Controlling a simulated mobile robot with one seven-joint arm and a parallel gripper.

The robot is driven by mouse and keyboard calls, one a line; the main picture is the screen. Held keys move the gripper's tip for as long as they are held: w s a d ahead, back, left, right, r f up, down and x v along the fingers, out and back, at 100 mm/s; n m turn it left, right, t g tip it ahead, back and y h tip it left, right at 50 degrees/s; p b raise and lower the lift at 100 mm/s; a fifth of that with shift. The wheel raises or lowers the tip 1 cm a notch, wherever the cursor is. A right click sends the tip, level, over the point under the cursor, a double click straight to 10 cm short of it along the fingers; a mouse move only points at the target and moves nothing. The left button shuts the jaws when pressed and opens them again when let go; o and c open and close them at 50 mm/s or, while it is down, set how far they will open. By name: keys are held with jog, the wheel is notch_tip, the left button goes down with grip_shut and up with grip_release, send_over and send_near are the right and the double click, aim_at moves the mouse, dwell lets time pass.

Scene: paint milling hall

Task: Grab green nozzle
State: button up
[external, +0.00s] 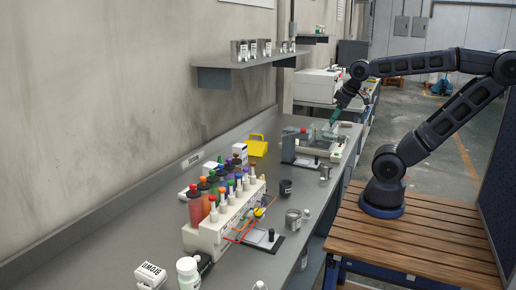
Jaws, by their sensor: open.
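My gripper (336,113) is at the far part of the grey bench, pointing down over a clear tray-like piece of equipment (326,134). It is open. A small green piece (334,118) shows right at its end; I cannot tell whether this is a green nozzle or part of the gripper, nor whether they touch. In the nearer half of the bench, a white rack (205,237) holds several bottles with coloured pointed tops. The gripper is far from this rack.
A yellow container (257,146) stands near the wall. A dark cup (286,187) and metal cups (294,220) stand right of the rack. A wall shelf (250,62) with metal cans overhangs the bench. Bare bench (110,252) lies left of the rack.

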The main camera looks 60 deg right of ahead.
jog(key=shift+c, duration=1.3)
jog(key=shift+w, duration=0.15)
jog(key=w+f+m, duration=0.3)
jog(key=w, duration=2.5)
jog(key=w+a+f+m+h, duration=0.1)
jog(key=w+f, duration=1)
jog(key=w, duration=0.2)
jog(key=w+a+f+m+h, duration=0.1)
jog(key=w+a+f, duration=0.1)
jog(key=w+f, duration=0.95)
jog(key=x, duration=0.4)
jog(key=w+x, duration=0.1)
jog(key=x, duration=0.4)
jog(key=shift+w+d, duration=0.15)
